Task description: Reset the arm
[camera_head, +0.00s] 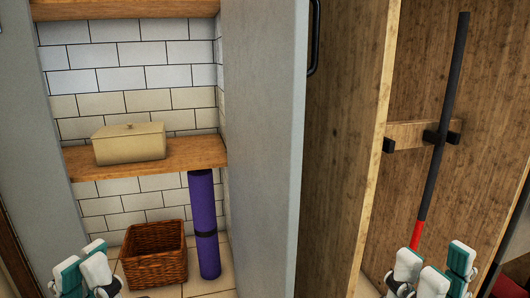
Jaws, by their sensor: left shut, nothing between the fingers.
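My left gripper (85,273) shows at the bottom left edge, with white and teal fingers. It is shut and empty, in front of the wicker basket and to its left in the picture. My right gripper (434,274) shows at the bottom right, in front of the wooden cabinet. Its fingers are cut off by the frame edge, and whether they are open or shut is unclear. I see nothing held in it.
A beige lidded box (128,146) sits on a wooden shelf (205,153). Below are a wicker basket (155,270) and an upright purple roll (204,215). A grey door panel (265,130) stands centrally. A dark pole with a red end (441,130) hangs inside the wooden cabinet (345,110).

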